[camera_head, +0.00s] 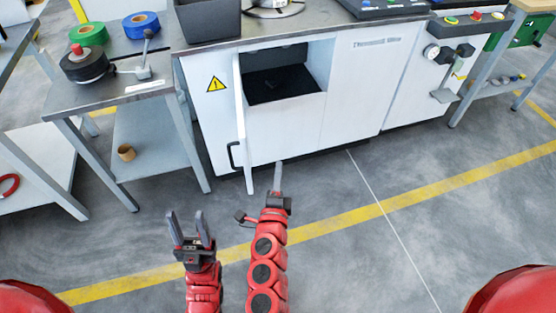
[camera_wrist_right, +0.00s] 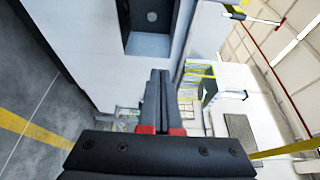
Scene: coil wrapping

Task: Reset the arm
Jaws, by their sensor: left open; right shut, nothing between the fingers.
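My left gripper (camera_head: 189,228) is open and empty, its two grey fingers pointing up in the head view, above the floor left of my right arm. My right gripper (camera_head: 278,176) is shut with nothing between its fingers, close in front of the white cabinet (camera_head: 356,82) in the head view. Its closed fingers also show in the right wrist view (camera_wrist_right: 159,98), pointing away from the camera. The cabinet's narrow white door (camera_head: 241,120) with a black handle stands open, just left of the right gripper's tip. A dark tray (camera_head: 282,90) shows inside the cabinet opening.
A metal table (camera_head: 92,99) at left holds a green roll (camera_head: 89,34), a blue roll (camera_head: 141,24), a black roll (camera_head: 85,66) and a lever device (camera_head: 146,68). A brown ring (camera_head: 126,152) lies on its shelf. Floor at right is clear.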

